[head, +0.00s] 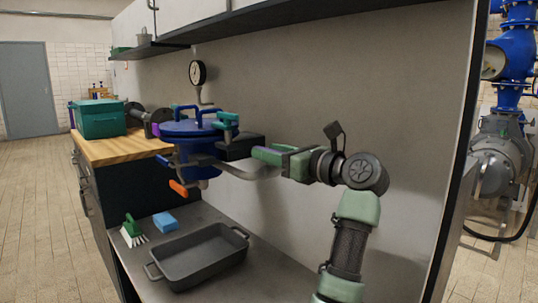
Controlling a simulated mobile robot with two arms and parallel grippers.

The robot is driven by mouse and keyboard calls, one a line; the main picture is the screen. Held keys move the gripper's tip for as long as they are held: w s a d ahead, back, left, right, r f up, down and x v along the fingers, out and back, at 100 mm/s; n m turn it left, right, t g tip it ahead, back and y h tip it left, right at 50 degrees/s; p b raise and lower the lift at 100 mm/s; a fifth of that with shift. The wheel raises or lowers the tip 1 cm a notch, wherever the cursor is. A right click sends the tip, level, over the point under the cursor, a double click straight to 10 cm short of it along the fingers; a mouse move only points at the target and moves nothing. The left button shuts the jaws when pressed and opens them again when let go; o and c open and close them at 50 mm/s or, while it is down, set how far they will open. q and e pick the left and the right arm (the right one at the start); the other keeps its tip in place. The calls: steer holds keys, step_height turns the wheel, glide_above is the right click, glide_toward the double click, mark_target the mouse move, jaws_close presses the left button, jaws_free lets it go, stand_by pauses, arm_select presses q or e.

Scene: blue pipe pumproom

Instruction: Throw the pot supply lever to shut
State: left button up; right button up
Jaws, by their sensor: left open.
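A blue pot (195,149) with a lidded top and blue handles stands beyond the worktop's end, over the lower shelf. A lever with an orange grip (179,188) sticks out low on the pot's left side, slanting down to the right. It is the only lever I can make out that may be the supply lever. My left gripper (213,159) reaches in from the right, with its fingers beside the pot's right side. My right gripper is out of view.
A grey tray (198,262), a blue sponge (165,222) and a green brush (132,229) lie on the lower shelf. A teal box (100,119) stands on the wooden worktop (118,151). A pressure gauge (198,73) is behind the pot. A wall shelf (150,49) hangs above.

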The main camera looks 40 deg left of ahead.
arm_select(q)
steer(key=shift+a, duration=0.3)
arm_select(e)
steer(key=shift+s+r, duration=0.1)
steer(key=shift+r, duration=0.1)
arm_select(q)
jaws_close()
steer(key=shift+m+t, duration=0.6)
steer(key=shift+t, duration=0.3)
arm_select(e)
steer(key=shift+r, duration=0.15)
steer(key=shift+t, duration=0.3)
arm_select(q)
jaws_free()
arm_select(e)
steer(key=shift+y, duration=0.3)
arm_select(q)
steer(key=shift+d, duration=0.1)
